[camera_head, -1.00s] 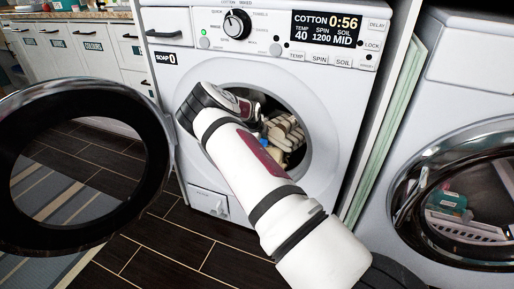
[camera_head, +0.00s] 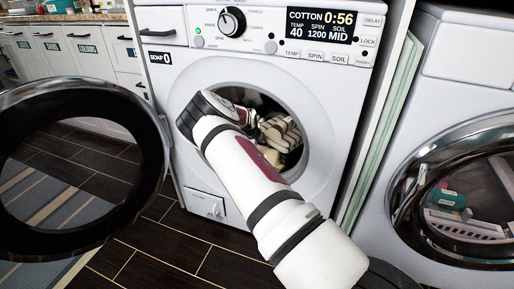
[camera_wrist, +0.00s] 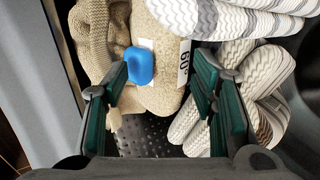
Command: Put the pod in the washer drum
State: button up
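The washer (camera_head: 175,95) stands in front of me with its round door open to the left. My arm reaches into the drum opening, and the forearm hides part of it. In the wrist view my gripper (camera_wrist: 160,64) is open, with its two dark green fingers apart inside the drum (camera_wrist: 150,135). A small blue pod (camera_wrist: 140,66) shows between the fingers, close to the left fingertip, over beige laundry. I cannot tell whether the finger touches it. The pod is not visible in the head view.
Beige knit fabric (camera_wrist: 103,40) and white-and-grey striped cloth (camera_wrist: 235,20) fill much of the drum. The open door (camera_head: 153,150) stands left of the opening. A second machine (camera_head: 450,70) is close on the right. Drawers (camera_head: 75,48) line the back left.

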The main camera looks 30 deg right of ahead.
jog(key=shift+r, duration=0.1)
jog(key=v, duration=0.7)
jog(key=shift+s+a+r, duration=0.1)
dwell(0.7)
